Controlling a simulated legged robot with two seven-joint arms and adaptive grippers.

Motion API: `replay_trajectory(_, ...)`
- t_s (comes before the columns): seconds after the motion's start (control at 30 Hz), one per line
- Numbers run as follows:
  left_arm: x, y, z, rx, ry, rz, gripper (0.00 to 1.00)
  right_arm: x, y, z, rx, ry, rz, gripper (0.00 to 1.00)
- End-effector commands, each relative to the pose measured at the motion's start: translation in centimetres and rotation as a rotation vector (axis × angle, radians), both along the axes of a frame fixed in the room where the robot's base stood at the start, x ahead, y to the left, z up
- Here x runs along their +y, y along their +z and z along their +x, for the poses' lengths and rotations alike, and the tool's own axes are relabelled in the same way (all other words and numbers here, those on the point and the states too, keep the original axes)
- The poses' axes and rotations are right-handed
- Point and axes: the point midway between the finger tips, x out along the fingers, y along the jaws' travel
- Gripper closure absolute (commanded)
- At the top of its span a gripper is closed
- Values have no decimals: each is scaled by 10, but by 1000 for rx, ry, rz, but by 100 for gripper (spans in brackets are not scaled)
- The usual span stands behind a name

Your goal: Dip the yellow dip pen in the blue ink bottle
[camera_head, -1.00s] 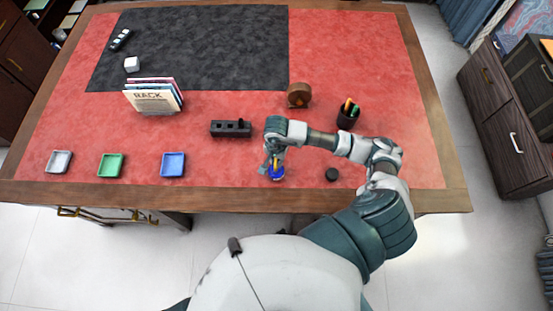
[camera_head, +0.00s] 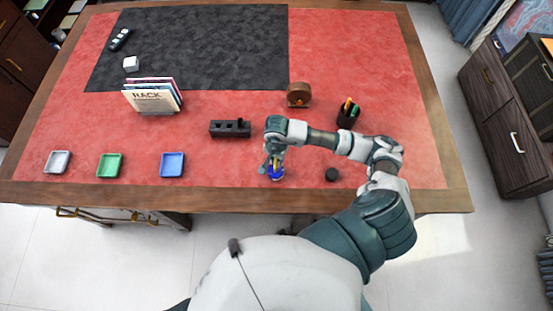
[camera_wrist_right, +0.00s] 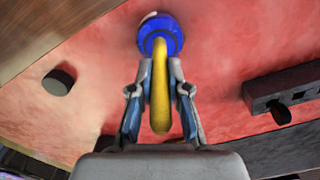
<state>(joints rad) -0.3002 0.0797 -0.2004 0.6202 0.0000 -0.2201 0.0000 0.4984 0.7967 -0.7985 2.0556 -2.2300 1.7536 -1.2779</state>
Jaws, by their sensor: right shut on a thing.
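The blue ink bottle (camera_head: 276,175) stands near the front edge of the desk. It also shows at the top middle of the right wrist view (camera_wrist_right: 160,36). The yellow dip pen (camera_wrist_right: 160,95) is held between the fingers of my right gripper (camera_wrist_right: 160,82), which is shut on it. Its far end reaches the bottle's opening in the right wrist view; how deep the tip sits is hidden. In the head view my right gripper (camera_head: 272,164) is directly above the bottle and covers most of the pen. My left gripper is not in view.
A black round cap (camera_head: 332,174) lies right of the bottle. Blue (camera_head: 172,165), green (camera_head: 109,166) and grey (camera_head: 58,162) trays sit at left.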

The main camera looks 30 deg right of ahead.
Motion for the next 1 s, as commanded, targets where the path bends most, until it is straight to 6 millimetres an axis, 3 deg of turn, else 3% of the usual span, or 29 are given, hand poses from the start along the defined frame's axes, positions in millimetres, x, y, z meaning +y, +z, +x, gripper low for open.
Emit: replay_trajectory(1.0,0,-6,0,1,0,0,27,0,-1,0,0,0,0,100)
